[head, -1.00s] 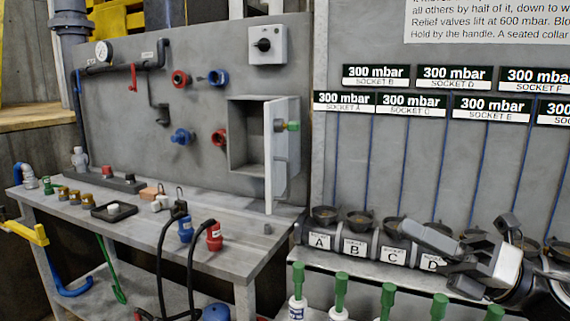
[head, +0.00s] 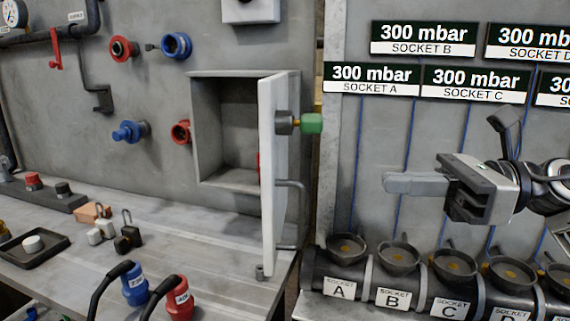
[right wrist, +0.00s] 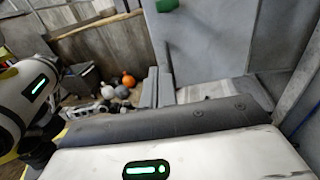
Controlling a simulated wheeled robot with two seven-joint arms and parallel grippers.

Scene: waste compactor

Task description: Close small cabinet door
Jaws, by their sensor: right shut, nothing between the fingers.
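The small wall cabinet (head: 225,130) is open, its recess visible. Its white-grey door (head: 267,180) stands swung out towards me, seen nearly edge-on, and hinged at the cabinet's right side. A bar handle (head: 300,215) and a green knob (head: 311,123) stick out from the door's right-hand face. My right gripper (head: 390,183) is shut and empty, to the right of the door and apart from it, fingers pointing left. In the right wrist view, its fingers (right wrist: 157,87) show below a grey panel and a green knob (right wrist: 167,5). My left gripper is not in view.
A row of sockets (head: 398,257) stands below my right gripper. Label plates (head: 475,83) hang on the board behind it. Blue and red plugs (head: 134,285) and small parts lie on the bench (head: 215,255) left of the door.

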